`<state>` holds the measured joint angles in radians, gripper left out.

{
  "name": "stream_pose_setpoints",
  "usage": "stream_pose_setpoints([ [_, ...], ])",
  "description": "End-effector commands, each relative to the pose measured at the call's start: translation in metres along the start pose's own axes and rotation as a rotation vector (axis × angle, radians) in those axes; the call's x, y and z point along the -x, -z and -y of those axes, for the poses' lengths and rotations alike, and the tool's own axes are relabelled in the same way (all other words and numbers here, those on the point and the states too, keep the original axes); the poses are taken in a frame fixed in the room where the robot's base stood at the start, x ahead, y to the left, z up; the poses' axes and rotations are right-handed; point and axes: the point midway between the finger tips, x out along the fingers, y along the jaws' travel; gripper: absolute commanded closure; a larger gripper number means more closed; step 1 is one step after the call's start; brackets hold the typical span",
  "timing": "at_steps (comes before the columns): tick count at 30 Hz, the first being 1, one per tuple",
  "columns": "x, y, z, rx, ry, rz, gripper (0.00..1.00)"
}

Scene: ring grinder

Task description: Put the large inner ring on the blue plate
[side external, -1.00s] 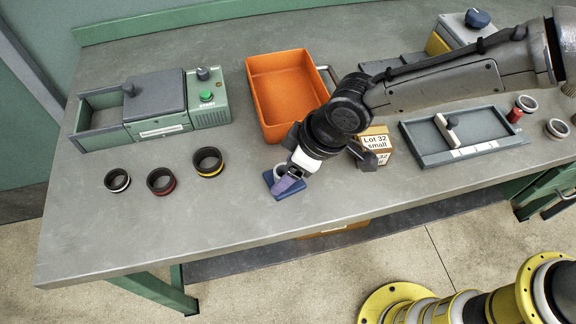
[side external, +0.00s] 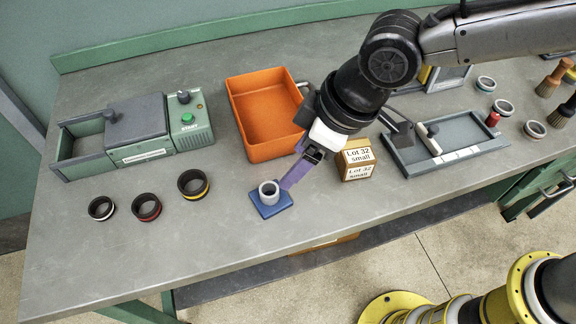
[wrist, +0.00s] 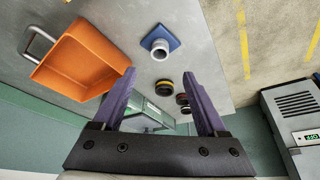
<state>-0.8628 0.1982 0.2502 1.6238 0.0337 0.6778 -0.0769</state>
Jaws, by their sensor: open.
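The blue plate (side external: 284,203) lies near the table's front edge. A pale grey, hollow, ring-like cylinder (side external: 268,188) stands upright on it; I cannot tell its size class. The wrist view shows the plate (wrist: 172,40) with the cylinder (wrist: 157,46) on it, beyond my fingertips. My gripper (side external: 287,184) has purple fingers, tilted down just right of the cylinder in the side view. In the wrist view the fingers of my gripper (wrist: 158,72) are apart with nothing held between them. Other pale rings (side external: 485,83) (side external: 535,129) lie at the far right.
Several dark rings with coloured bands (side external: 146,207) lie left of the plate. An orange bin (side external: 265,115) stands behind it. A labelled box (side external: 357,160) and a grey tray (side external: 450,150) are to the right. A green grinder (side external: 140,135) is at left. Table front is clear.

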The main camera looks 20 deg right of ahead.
Motion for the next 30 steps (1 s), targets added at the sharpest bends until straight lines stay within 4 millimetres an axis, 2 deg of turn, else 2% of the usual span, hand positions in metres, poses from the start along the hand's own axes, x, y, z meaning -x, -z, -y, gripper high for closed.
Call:
stream_pose_setpoints([
  [11,0.008,0.0,-0.002,-0.004,-0.001,-0.001,0.25],
  [14,0.022,-0.008,-0.017,-0.036,-0.015,-0.008,0.25],
  [16,0.043,-0.021,-0.039,-0.085,-0.037,-0.017,0.25],
  [20,0.097,-0.073,-0.091,-0.229,-0.1,-0.036,0.25],
  [21,0.114,-0.094,-0.104,-0.279,-0.123,-0.042,0.25],
  [24,0.15,-0.149,-0.127,-0.401,-0.18,-0.055,0.25],
  [27,0.178,-0.206,-0.135,-0.523,-0.239,-0.069,0.25],
  [30,0.195,-0.259,-0.133,-0.635,-0.295,-0.079,0.25],
])
